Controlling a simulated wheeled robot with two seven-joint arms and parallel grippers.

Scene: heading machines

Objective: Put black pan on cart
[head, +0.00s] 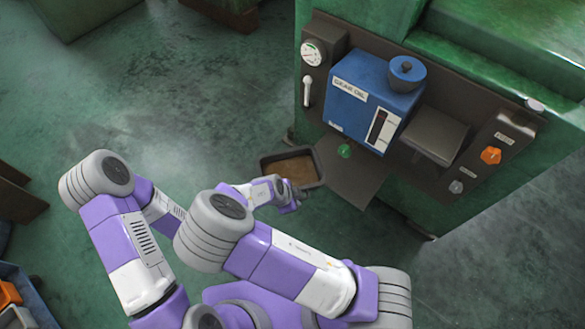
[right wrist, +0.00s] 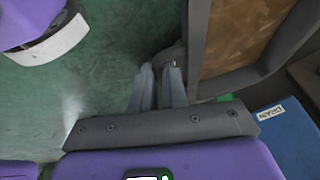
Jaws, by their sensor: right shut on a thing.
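The black pan (head: 317,160) has dark walls and a brown inside. It is at the front of the green machine, beside the lower plate. My right gripper (head: 289,198) is at the pan's near side. In the right wrist view, its fingers (right wrist: 160,88) are shut on a dark handle-like part of the pan, whose wall (right wrist: 197,45) rises to the right. My left arm shows on the left, but its gripper is not in view. I cannot make out a cart for certain.
The green machine (head: 480,75) carries a blue gear oil box (head: 362,85), a gauge, knobs and a grey plate (head: 352,182) sticking out. A blue container (head: 30,290) with orange things is at the lower left. Open floor (head: 150,90) lies left of the machine.

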